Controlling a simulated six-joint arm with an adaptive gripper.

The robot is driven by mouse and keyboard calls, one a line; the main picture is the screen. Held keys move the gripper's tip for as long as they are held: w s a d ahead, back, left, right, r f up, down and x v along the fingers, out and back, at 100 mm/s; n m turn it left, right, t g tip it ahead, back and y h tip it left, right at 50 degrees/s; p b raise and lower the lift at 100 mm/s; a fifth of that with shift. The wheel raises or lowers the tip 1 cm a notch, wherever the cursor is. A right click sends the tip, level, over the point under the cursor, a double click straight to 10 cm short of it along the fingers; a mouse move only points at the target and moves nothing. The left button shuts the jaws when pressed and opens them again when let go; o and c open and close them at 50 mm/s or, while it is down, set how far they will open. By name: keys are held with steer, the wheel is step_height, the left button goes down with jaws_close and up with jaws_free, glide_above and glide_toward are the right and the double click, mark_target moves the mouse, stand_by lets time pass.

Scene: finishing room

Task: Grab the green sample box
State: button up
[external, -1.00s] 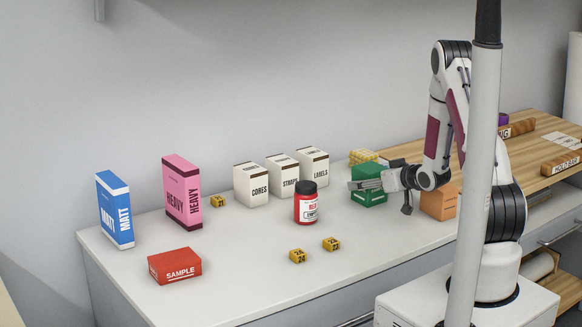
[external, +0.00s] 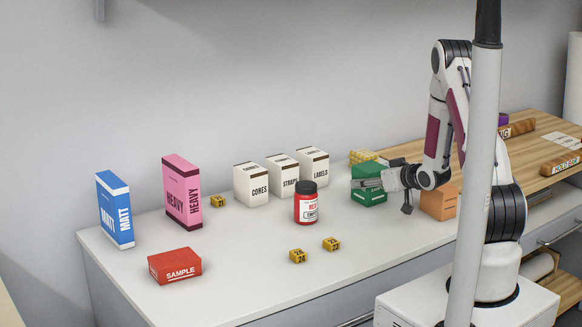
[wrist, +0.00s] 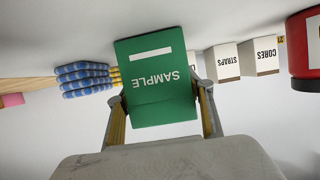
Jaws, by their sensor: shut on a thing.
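The green sample box (external: 369,180) stands on the white counter towards the right, in front of my arm. It also shows in the wrist view (wrist: 157,72), upside down with its SAMPLE lettering facing the camera. My gripper (external: 368,184) is at the box, and in the wrist view (wrist: 160,108) one finger lies along each side of it. It is shut on the green box. I cannot tell whether the box is clear of the counter.
An orange box (external: 439,203) stands close to the right of my gripper. White boxes, among them LABELS (external: 313,168), and a red jar (external: 306,203) stand to the left. A red sample box (external: 175,265) lies far left. The counter's front middle holds small yellow cubes (external: 331,244).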

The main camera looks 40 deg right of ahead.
steer(key=shift+r, duration=4.95)
